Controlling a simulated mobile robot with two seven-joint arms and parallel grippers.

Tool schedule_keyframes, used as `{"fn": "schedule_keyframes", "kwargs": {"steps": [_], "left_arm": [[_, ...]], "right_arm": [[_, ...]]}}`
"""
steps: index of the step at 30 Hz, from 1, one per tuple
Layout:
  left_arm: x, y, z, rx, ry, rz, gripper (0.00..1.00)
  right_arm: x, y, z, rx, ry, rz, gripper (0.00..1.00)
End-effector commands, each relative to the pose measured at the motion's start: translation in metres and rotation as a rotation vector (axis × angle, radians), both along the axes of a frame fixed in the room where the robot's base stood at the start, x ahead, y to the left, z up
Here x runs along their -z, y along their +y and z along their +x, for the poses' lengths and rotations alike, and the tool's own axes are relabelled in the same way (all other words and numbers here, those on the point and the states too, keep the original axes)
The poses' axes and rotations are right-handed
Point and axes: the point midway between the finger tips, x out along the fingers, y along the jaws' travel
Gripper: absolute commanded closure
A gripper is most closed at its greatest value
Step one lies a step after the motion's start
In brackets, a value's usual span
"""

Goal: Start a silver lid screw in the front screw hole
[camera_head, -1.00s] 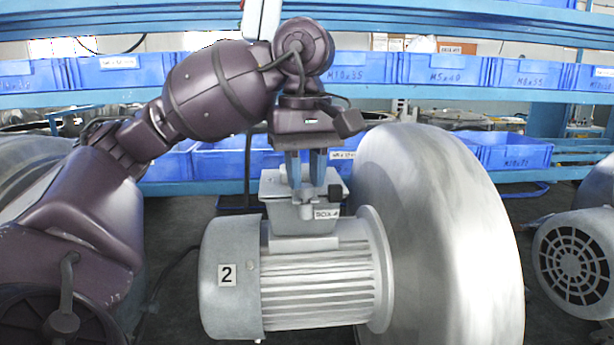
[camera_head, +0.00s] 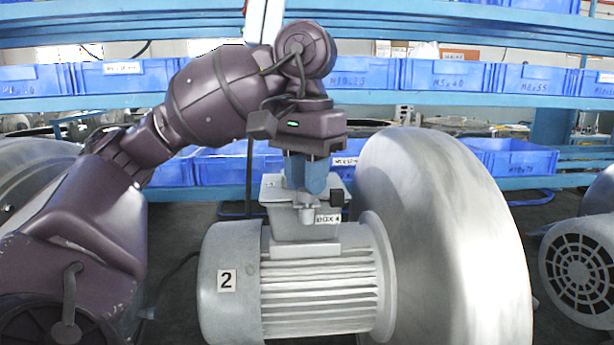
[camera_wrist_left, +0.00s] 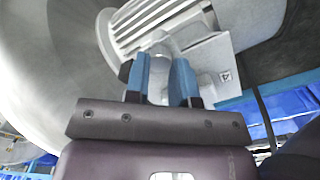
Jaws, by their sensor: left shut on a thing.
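The grey terminal box (camera_head: 272,190) sits on top of the grey motor (camera_head: 315,285) and carries a "BOX 4" label. My left gripper (camera_head: 306,190) points down over the front of the box, its blue fingertips close above a small silver boss (camera_head: 306,214) at the front. In the left wrist view, the left gripper (camera_wrist_left: 160,85) is shut with a light silvery piece between its blue fingers, which I take to be the silver lid screw (camera_wrist_left: 158,88). The fingers hide most of it, so I cannot tell whether its tip is in the front hole.
A large silver blower housing (camera_head: 435,230) stands close to the right of the box. A small black part (camera_head: 337,199) sticks out at the box's right side. Blue bins (camera_head: 445,75) line the rack behind. Another motor (camera_head: 580,265) is at far right.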

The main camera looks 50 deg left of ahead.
Motion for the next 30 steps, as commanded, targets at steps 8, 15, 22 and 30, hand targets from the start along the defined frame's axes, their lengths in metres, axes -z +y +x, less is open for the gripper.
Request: {"fn": "schedule_keyframes", "kwargs": {"steps": [8, 15, 22, 30], "left_arm": [[-0.001, 0.0, 0.0, 0.28, -0.002, 0.0, 1.0], [-0.001, 0.0, 0.0, 0.441, -0.002, 0.0, 0.66], [0.0, 0.0, 0.0, 0.439, -0.001, 0.0, 0.47], [0.0, 0.0, 0.0, 0.438, 0.0, 0.0, 0.47]], "right_arm": [[-0.001, 0.001, 0.007, -0.005, -0.012, 0.001, 0.55], [-0.001, 0.001, 0.007, -0.005, -0.012, 0.001, 0.55], [0.0, 0.001, 0.003, -0.002, -0.005, 0.0, 0.55], [0.003, 0.0, -0.003, 0.001, 0.007, 0.001, 0.55]]}}
